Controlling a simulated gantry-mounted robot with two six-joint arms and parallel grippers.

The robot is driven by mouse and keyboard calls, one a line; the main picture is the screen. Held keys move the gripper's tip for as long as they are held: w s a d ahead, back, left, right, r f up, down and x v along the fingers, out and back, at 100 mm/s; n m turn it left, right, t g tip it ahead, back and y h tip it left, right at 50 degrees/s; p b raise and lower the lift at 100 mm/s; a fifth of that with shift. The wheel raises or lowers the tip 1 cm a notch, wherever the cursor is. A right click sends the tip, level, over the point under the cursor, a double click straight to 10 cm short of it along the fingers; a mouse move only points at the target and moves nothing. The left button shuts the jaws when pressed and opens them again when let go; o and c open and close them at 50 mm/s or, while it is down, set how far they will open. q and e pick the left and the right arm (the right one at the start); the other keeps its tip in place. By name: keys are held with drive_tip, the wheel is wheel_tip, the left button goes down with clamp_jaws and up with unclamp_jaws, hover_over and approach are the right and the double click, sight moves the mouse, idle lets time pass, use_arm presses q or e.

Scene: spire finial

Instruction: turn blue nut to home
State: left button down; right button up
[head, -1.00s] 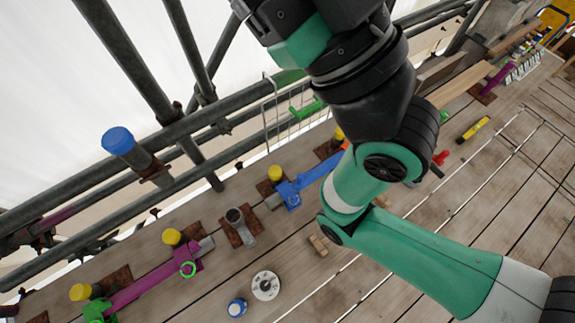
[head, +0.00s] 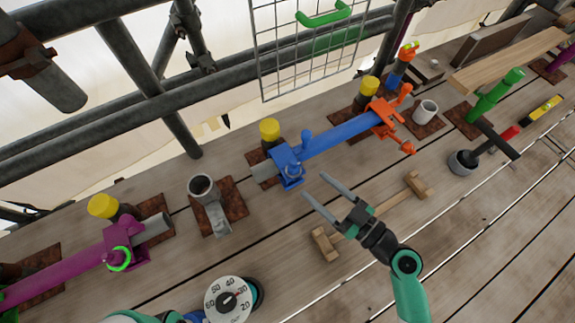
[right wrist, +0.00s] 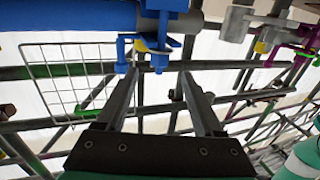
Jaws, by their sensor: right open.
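A blue clamp (head: 287,160) sits on the left end of a blue tube (head: 340,136) above the wooden deck. The blue nut (head: 292,171) is on the clamp's near side; it also shows low on the clamp in the right wrist view (right wrist: 160,62). My right gripper (head: 315,187) is open and empty, its fingertips just right of and nearer than the nut. In the right wrist view the open fingers (right wrist: 158,80) point towards the nut and do not enclose it. The left gripper is out of view.
An orange clamp (head: 385,118) holds the tube's right end. A yellow-capped post (head: 270,132) stands behind the blue clamp. A grey post (head: 205,192) and purple clamp (head: 122,245) are to the left.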

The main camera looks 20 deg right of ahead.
sight(285, 164)
drive_tip(key=p+x, duration=0.1)
drive_tip(key=x, duration=1)
drive_tip(key=shift+w+a+r, duration=0.15)
drive_tip(key=shift+w+a, duration=0.05)
drive_tip(key=shift+w, duration=0.1)
clamp_jaws()
